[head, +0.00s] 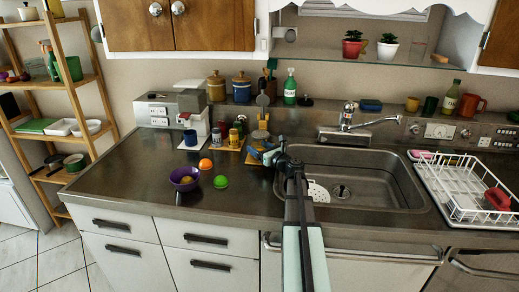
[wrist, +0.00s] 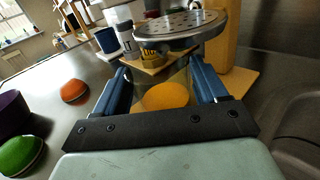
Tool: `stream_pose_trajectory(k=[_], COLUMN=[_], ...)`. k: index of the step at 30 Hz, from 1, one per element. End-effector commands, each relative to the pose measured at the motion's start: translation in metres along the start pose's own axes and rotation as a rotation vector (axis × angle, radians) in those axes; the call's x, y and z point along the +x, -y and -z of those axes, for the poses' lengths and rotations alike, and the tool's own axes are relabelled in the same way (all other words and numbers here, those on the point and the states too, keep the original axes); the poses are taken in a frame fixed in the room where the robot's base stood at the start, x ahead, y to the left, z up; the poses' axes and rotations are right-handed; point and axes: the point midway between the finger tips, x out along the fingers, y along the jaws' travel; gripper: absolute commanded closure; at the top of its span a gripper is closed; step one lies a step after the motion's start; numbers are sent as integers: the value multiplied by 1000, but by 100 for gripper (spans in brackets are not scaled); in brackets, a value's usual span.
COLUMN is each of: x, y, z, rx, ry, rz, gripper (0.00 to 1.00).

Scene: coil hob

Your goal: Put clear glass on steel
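My gripper (head: 268,155) is low over the counter, left of the sink; its blue fingers (wrist: 162,80) frame the wrist view. Between them is a see-through vessel, which looks like the clear glass (wrist: 160,80), with an orange round patch (wrist: 165,96) in or behind it. The fingers lie along both its sides; whether they press on it cannot be told. In the head view I cannot make the glass out clearly by the gripper. The steel counter (head: 120,165) is dark and shiny, bare at its left.
A purple bowl (head: 184,178), orange ball-like thing (head: 206,164) and green one (head: 221,182) stand left of my gripper. Behind are wooden boards (head: 230,144) with small jars and utensils. A perforated steel disc (wrist: 163,27) overhangs the fingers. The sink (head: 375,185) is right.

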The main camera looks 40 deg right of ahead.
Motion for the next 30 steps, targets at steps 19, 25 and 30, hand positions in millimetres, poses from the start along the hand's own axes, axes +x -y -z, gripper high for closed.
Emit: stream_pose_trajectory(k=[19,25,30], x=[0,0,0], y=[0,0,0], z=[-3,-4,-4], rx=[0,0,0], ry=[1,0,0], rz=[0,0,0], gripper=[70,70,70])
